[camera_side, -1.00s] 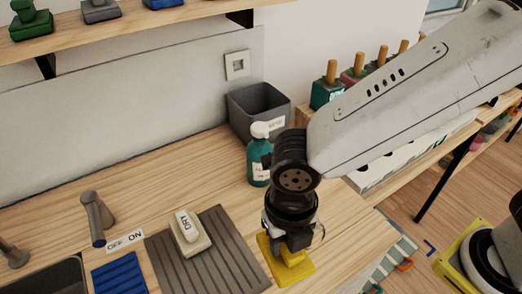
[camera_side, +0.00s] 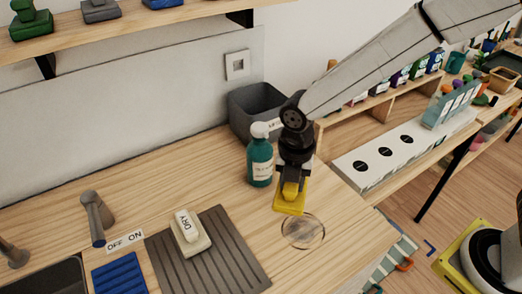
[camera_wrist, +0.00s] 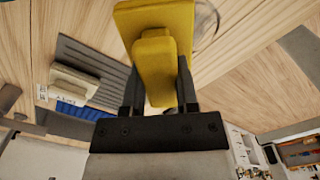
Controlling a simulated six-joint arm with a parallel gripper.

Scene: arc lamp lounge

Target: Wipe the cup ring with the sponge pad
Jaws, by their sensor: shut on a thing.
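The yellow sponge pad (camera_side: 289,208) has a raised grip on its back. My gripper (camera_side: 293,180) is shut on that grip and holds the pad flat side down, just behind the ring; I cannot tell whether it touches the wood.
A teal pump bottle (camera_side: 260,163) stands close left of my gripper, with a grey bin (camera_side: 250,106) behind. A grey ribbed mat (camera_side: 230,250) bears a block marked DRY (camera_side: 188,231). The counter's right edge is near the ring. Bare wood lies around the ring.

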